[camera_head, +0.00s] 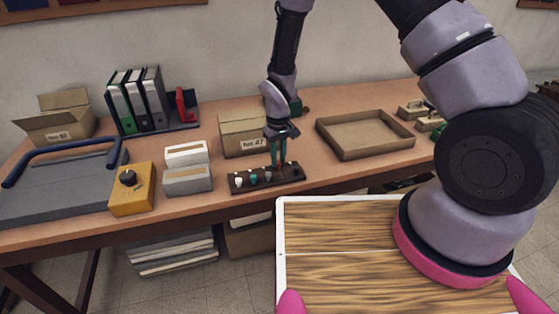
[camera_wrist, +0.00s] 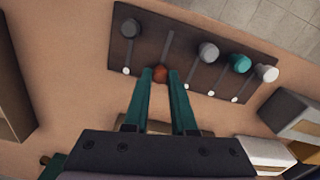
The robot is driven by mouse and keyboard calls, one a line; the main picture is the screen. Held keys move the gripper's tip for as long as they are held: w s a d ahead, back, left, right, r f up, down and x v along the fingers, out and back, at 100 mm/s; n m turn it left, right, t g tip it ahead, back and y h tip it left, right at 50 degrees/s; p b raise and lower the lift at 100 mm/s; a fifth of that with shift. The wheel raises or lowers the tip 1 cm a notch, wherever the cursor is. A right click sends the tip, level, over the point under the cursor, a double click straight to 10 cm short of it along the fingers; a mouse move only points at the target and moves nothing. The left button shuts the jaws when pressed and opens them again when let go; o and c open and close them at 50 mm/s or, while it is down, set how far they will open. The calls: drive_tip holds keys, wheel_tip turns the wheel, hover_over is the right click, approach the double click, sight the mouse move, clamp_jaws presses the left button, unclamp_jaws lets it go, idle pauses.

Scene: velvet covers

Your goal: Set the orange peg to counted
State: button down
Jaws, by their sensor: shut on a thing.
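A dark slotted board (camera_head: 240,188) lies near the front edge of the wooden table; it also shows in the wrist view (camera_wrist: 150,45). The orange peg (camera_wrist: 160,73) is in its second slot from the left in the wrist view, at the end on the side of the white dots. My gripper (camera_head: 278,165) points down over the board, and its green fingers (camera_wrist: 161,75) are shut on the orange peg. Fingers hide the orange peg in the head view.
A cardboard box (camera_head: 240,140) stands behind the board. Pale boxes (camera_head: 187,181) and a yellow button box (camera_head: 132,197) stand to its left. An empty shallow tray (camera_head: 345,151) lies to the right. Bare table shows between the board and the tray.

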sight(278, 162)
drive_tip(key=c, duration=1)
unclamp_jaws()
wheel_tip(278, 162, up, 11)
